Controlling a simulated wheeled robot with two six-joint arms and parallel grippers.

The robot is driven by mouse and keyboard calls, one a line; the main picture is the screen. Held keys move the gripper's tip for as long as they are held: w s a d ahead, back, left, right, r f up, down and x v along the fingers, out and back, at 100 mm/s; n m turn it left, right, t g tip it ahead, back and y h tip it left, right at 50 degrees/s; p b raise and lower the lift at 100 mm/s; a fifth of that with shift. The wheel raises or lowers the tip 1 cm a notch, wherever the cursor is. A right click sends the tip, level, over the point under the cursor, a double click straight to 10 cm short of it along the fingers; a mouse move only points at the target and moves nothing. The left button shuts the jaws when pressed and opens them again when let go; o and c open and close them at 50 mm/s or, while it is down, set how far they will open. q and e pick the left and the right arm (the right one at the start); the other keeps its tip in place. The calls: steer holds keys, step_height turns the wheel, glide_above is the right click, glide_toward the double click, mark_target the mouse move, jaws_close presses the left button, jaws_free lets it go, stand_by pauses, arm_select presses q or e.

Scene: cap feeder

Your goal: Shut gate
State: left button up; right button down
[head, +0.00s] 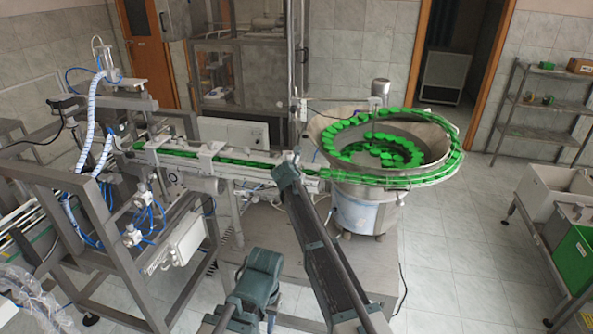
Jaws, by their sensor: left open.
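A cap feeder stands ahead: a round metal bowl (325,128) holds green caps, and a straight rail (235,170) carries a row of green caps leftward from it. The gate cannot be made out clearly; my gripper and arm cover part of the rail there.
A metal machine frame (95,215) with blue hoses stands at the left. A vertical post (291,60) rises behind the rail. A green crate (574,258) and a shelf rack (540,105) are at the right. Tiled floor (445,240) is clear right of the bowl.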

steer(key=shift+w+r, duration=0.1)
stand_by(0.4)
steer(key=c, duration=0.5)
jaws_free()
steer(key=s+a, duration=0.1)
steer(key=s, duration=0.3)
steer(key=s+a+r+p, duration=0.1)
steer(key=s, duration=0.4)
steer(key=s+a+p, duration=0.1)
steer(key=s, duration=0.4)
steer(key=shift+a+r, duration=0.3)
steer(key=shift+r, duration=0.05)
